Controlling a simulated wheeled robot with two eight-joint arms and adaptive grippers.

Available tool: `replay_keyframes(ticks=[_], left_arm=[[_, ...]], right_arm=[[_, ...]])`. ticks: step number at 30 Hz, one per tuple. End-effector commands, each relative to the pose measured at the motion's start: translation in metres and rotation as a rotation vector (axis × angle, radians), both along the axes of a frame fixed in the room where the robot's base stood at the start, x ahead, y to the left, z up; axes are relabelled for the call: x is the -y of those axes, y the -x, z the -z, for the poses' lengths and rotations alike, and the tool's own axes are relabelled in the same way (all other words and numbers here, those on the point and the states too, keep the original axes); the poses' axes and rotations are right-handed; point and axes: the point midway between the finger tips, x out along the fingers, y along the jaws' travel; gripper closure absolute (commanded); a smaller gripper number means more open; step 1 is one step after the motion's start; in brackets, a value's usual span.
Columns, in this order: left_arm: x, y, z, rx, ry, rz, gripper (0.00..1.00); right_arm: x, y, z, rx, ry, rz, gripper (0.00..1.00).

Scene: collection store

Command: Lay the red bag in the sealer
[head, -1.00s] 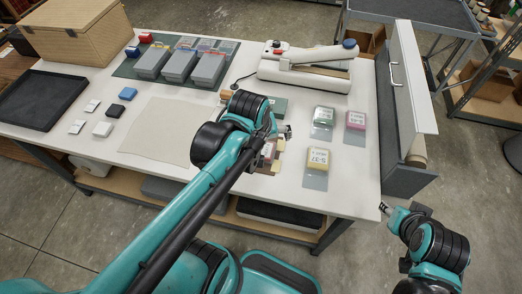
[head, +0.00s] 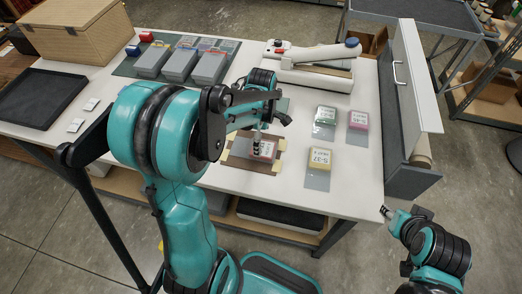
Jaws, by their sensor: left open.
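The red bag (head: 267,148), with a white label, lies on a brown board (head: 238,163) near the table's front edge. My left gripper (head: 257,148) is open and points down over the red bag, with dark fingers partly covering it. I cannot tell whether they touch the bag. The sealer (head: 305,77), a long white device with a raised arm and a blue knob, stands at the back of the table, beyond the bag. My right gripper (head: 386,212) is low at the right, off the table's front corner; its fingers are too small to judge.
A grey upright panel (head: 405,110) borders the table's right side.

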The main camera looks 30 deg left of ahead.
Motion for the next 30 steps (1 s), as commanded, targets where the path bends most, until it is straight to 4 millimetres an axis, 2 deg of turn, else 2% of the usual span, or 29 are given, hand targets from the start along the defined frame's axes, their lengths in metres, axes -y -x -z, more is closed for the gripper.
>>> replay_keyframes(ticks=[1,6,13,14,18,20,22,23,30], left_arm=[[-0.001,0.0,0.012,0.0,0.0,0.0,0.07],[-0.002,0.001,0.036,0.001,0.0,0.001,0.07],[-0.002,0.001,0.038,0.001,0.0,0.001,0.07],[-0.002,0.001,0.038,0.001,0.0,0.001,0.1],[-0.002,0.001,0.037,0.001,0.0,0.001,0.46],[-0.002,0.001,0.037,0.001,0.0,0.001,0.61],[-0.002,0.001,0.037,0.001,0.0,0.001,0.61],[-0.002,0.001,0.037,0.001,0.0,0.001,0.66],[-0.002,0.001,0.036,0.001,0.0,0.001,0.66]], right_arm=[[0.0,0.0,0.007,0.0,0.0,0.0,0.6],[0.0,0.0,0.017,0.0,0.0,0.0,0.6],[0.0,0.0,0.016,0.0,0.0,0.0,0.6],[0.0,0.0,0.016,0.0,0.0,0.0,0.6],[0.0,0.0,0.016,0.0,0.0,0.0,0.6],[0.0,0.0,0.016,0.0,0.0,0.0,0.6],[0.0,0.0,0.016,0.0,0.0,0.0,0.6],[0.0,0.0,0.016,0.0,0.0,0.0,0.6],[0.0,0.0,0.015,0.0,0.0,0.0,0.6]])
